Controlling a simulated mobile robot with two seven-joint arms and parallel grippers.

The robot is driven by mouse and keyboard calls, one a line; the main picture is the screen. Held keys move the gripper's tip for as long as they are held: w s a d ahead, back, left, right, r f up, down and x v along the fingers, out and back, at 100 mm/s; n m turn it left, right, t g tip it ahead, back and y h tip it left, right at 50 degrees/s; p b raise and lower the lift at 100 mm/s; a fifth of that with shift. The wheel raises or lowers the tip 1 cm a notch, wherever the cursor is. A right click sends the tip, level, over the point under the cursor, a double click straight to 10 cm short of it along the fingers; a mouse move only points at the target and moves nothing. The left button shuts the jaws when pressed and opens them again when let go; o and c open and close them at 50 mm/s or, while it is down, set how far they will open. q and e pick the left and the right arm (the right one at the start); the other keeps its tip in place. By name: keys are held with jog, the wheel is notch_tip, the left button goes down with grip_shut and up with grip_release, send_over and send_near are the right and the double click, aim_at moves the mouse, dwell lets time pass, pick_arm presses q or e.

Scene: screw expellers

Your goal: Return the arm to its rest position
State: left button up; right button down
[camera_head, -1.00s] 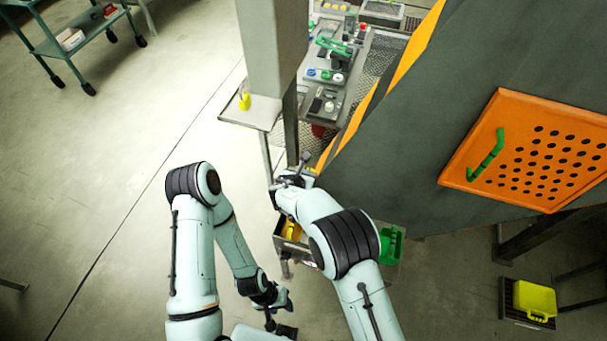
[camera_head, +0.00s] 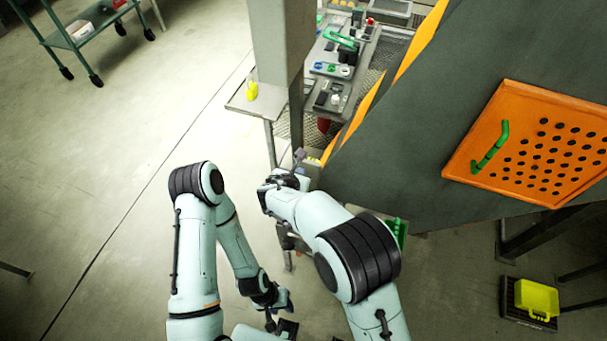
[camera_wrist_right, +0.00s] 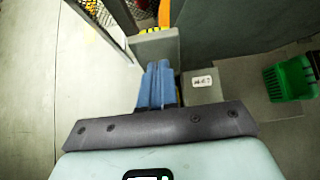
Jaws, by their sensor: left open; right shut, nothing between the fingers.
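My right arm (camera_head: 340,235) reaches up the middle of the head view, its wrist beside the dark machine. Its fingertips are not clear there. In the right wrist view, my right gripper (camera_wrist_right: 158,88) shows two blue fingers side by side, shut and empty, over a grey surface with a white label (camera_wrist_right: 202,82). My left arm (camera_head: 195,250) is bent, its forearm hanging down. My left gripper (camera_head: 286,314) is open and empty at the bottom centre, low and apart from any object.
The dark machine (camera_head: 410,140) with an orange perforated panel (camera_head: 530,145) fills the right. A grey post (camera_head: 278,45) and a small shelf (camera_head: 243,107) stand ahead. A green bin (camera_wrist_right: 290,78) is right of my right gripper. The left floor is clear up to a cart (camera_head: 85,35).

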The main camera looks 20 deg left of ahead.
jog(key=s+d+f+m+g+y, duration=0.1)
jog(key=s+d+f+m+g, duration=0.4)
jog(key=s+d+f+m, duration=0.35)
jog(key=s+d+f+m+g, duration=0.5)
jog(key=s+d+f+m, duration=0.15)
jog(key=d+f, duration=0.35)
jog(key=s+d+f+m+y, duration=0.1)
jog(key=s+d+f+m, duration=0.2)
jog(key=s+d+m, duration=0.2)
jog(key=s+d+f+m+y, duration=0.2)
jog(key=s+d+m, duration=0.3)
jog(key=s+m, duration=0.7)
jog(key=f+m, duration=0.1)
jog(key=m, duration=0.6)
jog(key=shift+d+f+m+g, duration=0.2)
jog(key=shift+f+m+g, duration=0.1)
